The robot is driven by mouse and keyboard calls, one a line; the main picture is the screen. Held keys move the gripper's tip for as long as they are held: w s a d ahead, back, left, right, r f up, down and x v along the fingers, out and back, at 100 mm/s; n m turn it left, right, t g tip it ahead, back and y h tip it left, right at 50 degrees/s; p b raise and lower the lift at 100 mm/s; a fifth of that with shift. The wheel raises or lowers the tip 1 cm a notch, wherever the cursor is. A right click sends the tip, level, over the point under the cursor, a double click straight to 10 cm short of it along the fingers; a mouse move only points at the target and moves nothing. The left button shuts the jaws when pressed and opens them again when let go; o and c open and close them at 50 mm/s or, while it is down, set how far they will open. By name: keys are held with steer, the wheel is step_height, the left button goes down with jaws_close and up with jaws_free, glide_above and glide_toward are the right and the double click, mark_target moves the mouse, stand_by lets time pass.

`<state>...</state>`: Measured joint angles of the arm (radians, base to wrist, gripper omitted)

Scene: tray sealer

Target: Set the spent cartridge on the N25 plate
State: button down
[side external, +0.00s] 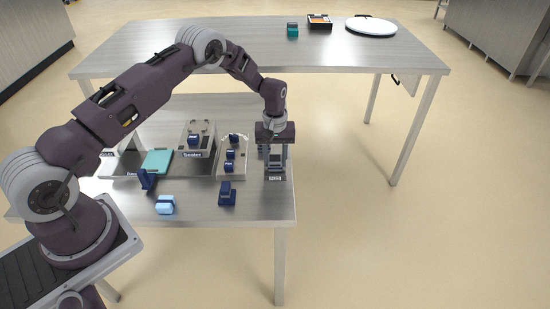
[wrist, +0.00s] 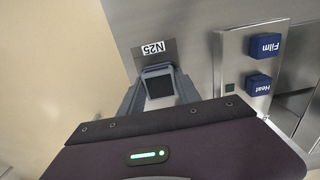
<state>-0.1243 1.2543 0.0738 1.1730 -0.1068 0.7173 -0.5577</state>
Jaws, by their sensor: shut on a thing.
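My gripper (side external: 275,165) points down at the right end of the near table. In the wrist view its two fingers (wrist: 158,90) are closed on a dark block with a grey rim, which I take to be the spent cartridge (wrist: 159,84). The N25 plate shows as a dark patch with a white N25 label (wrist: 153,49) just past the fingers; the label also shows in the side view (side external: 275,178). The held block is over or at the plate. I cannot tell whether it touches, as the fingers hide its lower part.
Left of my gripper stands a panel with blue knobs, among them Film (wrist: 264,46) and Heat (wrist: 258,84). The sealer (side external: 197,140) and a teal slab (side external: 157,161) are farther left. A navy block (side external: 227,194) and a light blue piece (side external: 165,205) lie in front.

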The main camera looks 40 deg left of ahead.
steer(key=shift+f, duration=0.1)
steer(key=c, duration=0.8)
jaws_free()
steer(key=shift+o, duration=0.2)
steer(key=shift+r, duration=4)
